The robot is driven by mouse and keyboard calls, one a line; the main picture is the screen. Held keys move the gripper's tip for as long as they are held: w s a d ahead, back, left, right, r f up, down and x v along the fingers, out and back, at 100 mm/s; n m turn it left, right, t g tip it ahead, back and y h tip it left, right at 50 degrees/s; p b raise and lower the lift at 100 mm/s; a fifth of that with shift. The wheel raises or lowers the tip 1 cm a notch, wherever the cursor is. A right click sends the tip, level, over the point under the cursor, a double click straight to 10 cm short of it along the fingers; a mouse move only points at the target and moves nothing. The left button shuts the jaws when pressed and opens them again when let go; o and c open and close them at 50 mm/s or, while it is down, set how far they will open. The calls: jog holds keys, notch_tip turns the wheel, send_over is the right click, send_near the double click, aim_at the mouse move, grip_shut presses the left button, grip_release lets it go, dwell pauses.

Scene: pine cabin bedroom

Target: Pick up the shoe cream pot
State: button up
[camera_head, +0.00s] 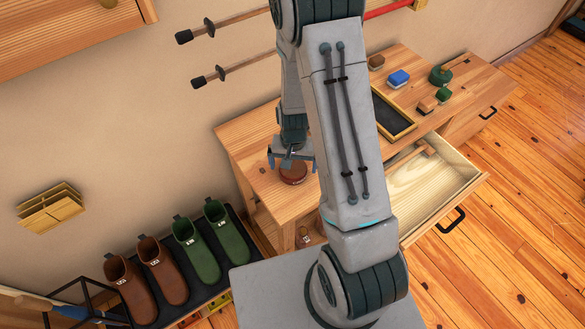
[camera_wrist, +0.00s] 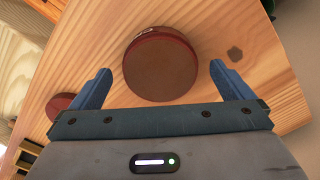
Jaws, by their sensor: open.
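The shoe cream pot is a round reddish-brown pot (camera_wrist: 160,63) on the wooden bench top, seen from above in the wrist view. In the head view the pot (camera_head: 293,175) stands near the bench's left end, under my gripper. My gripper (camera_head: 291,158) is open. In the wrist view its blue fingers (camera_wrist: 160,70) lie to the left and right of the pot, with a gap on each side. The pot's top is in full view there. I cannot tell the fingertips' exact height against the pot.
A smaller reddish disc (camera_wrist: 60,103) lies left of the pot in the wrist view. An open drawer (camera_head: 435,185) juts from the bench front. A black-lined tray (camera_head: 393,113), a blue block (camera_head: 399,78) and a green pot (camera_head: 440,75) stand farther right. Boots (camera_head: 190,250) stand at lower left.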

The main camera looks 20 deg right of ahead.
jog(key=shift+f, duration=0.95)
jog(key=c, duration=1.4)
jog(key=shift+o, duration=0.2)
jog(key=shift+r, duration=0.15)
